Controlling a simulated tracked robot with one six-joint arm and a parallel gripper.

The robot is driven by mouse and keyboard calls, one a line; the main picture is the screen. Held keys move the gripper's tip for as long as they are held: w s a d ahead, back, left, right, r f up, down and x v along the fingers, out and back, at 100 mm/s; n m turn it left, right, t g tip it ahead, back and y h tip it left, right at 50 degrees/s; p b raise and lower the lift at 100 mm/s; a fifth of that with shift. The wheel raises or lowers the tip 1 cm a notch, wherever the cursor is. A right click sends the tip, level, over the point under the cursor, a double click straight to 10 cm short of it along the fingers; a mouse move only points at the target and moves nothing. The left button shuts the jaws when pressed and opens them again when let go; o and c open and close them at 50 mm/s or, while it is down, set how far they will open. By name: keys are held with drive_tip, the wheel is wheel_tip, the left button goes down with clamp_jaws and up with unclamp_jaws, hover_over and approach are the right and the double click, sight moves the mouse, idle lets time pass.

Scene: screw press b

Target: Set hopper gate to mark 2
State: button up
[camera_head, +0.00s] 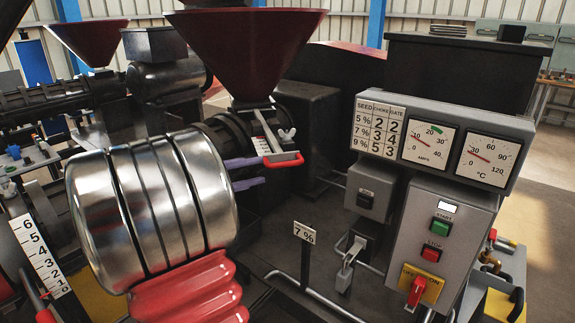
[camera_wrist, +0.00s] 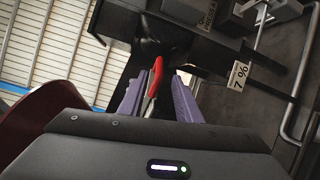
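The hopper gate handle is a red-ended lever (camera_head: 285,160) below the dark red hopper (camera_head: 245,45) in the head view. A small white scale (camera_head: 265,130) stands just above it, with a wing nut (camera_head: 287,134) beside it. The scale's marks are too small to read. My gripper (camera_head: 264,172) has its two purple fingers apart at the handle's left end. In the wrist view, the red handle (camera_wrist: 157,72) appears between the spread fingers of my gripper (camera_wrist: 162,82), with gaps on both sides. Contact cannot be told.
A chart (camera_head: 379,126) lists seed, choke and gate; its 7 % row seems to read gate 4, unclear. A 7 % sign (camera_head: 304,232) stands below. A control box (camera_head: 440,240) with buttons and gauges is at right. A numbered scale (camera_head: 40,255) is at left.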

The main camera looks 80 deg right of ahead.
sight(287, 165)
drive_tip(key=x, duration=1)
clamp_jaws()
drive_tip(key=shift+f, duration=0.1)
idle(0.5)
